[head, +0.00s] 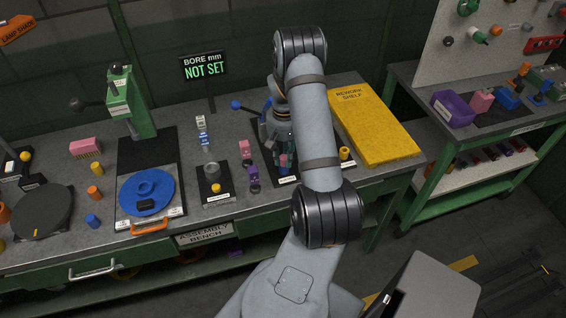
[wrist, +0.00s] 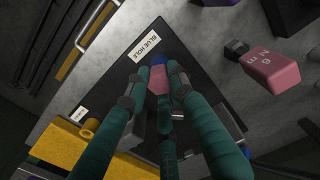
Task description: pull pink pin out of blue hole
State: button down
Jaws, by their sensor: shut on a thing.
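In the wrist view the pink pin (wrist: 158,79) is between the tips of my gripper (wrist: 160,82), whose teal fingers are shut on it. The blue hole's blue part (wrist: 158,60) shows at the far end of the pin, beside the white BLUE HOLE label (wrist: 146,46). The pin looks in line with the blue part; I cannot tell how deep it sits. In the head view my gripper (head: 282,160) is low over the dark plate, with a little of the pink pin (head: 284,159) showing. My arm and fingers hide most of the hole.
A pink block (wrist: 275,68) lies to the right in the wrist view. A yellow cylinder (head: 345,153) stands right of my arm, before the yellow rework shelf (head: 370,125). Purple and pink pieces (head: 253,176) stand left of my gripper. The display reads NOT SET (head: 204,68).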

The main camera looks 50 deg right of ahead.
aim_at(283, 157)
jog(key=shift+r+p, duration=0.5)
jog(key=shift+r, duration=0.35)
dwell(0.9)
jog(key=shift+r+p, duration=1.6)
jog(key=shift+r, duration=0.8)
jog(key=shift+w, duration=0.1)
